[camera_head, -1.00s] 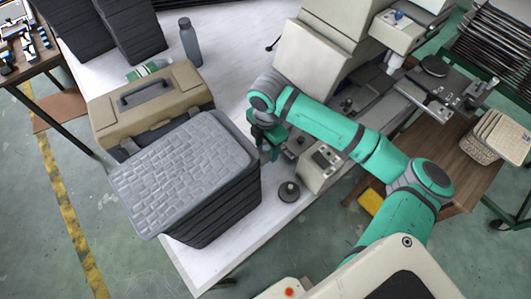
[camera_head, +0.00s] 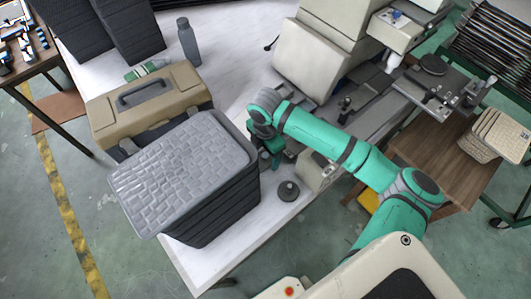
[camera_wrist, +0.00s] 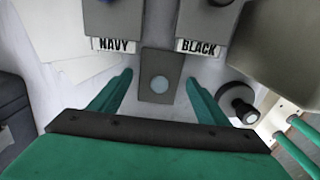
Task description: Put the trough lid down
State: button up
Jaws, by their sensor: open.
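My gripper (camera_head: 272,158) is low over the table at the front of the machine, and it also shows in the wrist view (camera_wrist: 160,78). Its two green fingers are apart, with nothing held between them. Beyond and between the fingertips is a grey plate (camera_wrist: 157,92) with a pale round spot. Two grey blocks stand just past it, one above a NAVY label (camera_wrist: 113,45), one above a BLACK label (camera_wrist: 197,46). No part is marked as the trough lid, so I cannot tell which piece it is. The arm hides much of this spot in the head view.
A round dark knobbed piece (camera_head: 288,191) stands just right of my gripper, near the table edge. A stack of black trays (camera_head: 215,213) under a grey woven-pattern panel (camera_head: 182,172) and a tan toolbox (camera_head: 185,82) are left. The machine (camera_head: 322,62) rises behind.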

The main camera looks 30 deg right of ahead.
aim_at(266, 154)
jog(key=shift+r, duration=0.1)
notch_tip(266, 154, up, 12)
dwell(0.5)
dwell(0.5)
